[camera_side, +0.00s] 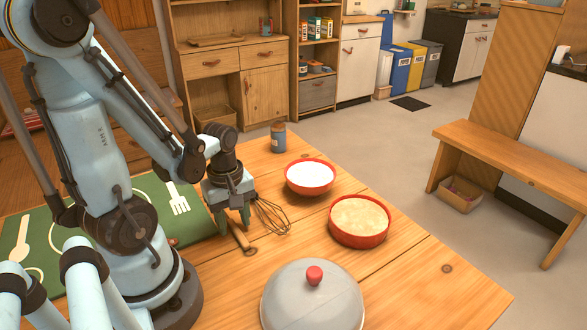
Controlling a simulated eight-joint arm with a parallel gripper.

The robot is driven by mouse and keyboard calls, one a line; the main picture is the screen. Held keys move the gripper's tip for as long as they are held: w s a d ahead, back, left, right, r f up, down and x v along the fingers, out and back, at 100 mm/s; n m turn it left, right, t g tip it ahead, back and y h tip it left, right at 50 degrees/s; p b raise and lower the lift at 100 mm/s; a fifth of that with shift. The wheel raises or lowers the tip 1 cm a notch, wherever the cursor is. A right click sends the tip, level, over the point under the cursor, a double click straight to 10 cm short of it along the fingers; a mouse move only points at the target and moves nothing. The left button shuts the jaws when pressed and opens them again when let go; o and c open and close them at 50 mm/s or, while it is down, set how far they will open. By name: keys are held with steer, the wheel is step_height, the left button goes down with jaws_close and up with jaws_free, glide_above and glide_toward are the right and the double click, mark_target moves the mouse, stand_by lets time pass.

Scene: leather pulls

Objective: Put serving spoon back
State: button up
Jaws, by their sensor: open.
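My gripper (233,224) points down just above the wooden table, with its greenish fingers apart. My arm hides the middle of the mat.
A red-rimmed bowl with white contents (310,177) and a red dish with beige contents (359,219) stand right of the whisk. A grey dome lid with a red knob (313,297) is at the front. A jar (278,137) stands behind. The table's right corner is clear.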

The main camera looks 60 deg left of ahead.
steer(key=shift+r, duration=0.1)
steer(key=shift+r, duration=5.85)
steer(key=w+d+r+m+t, duration=0.1)
steer(key=w+d+m+t, duration=0.6)
steer(key=m, duration=1.1)
steer(key=w+d, duration=0.2)
steer(key=w, duration=0.1)
steer(key=shift+d+r, duration=0.15)
steer(key=shift+d, duration=0.15)
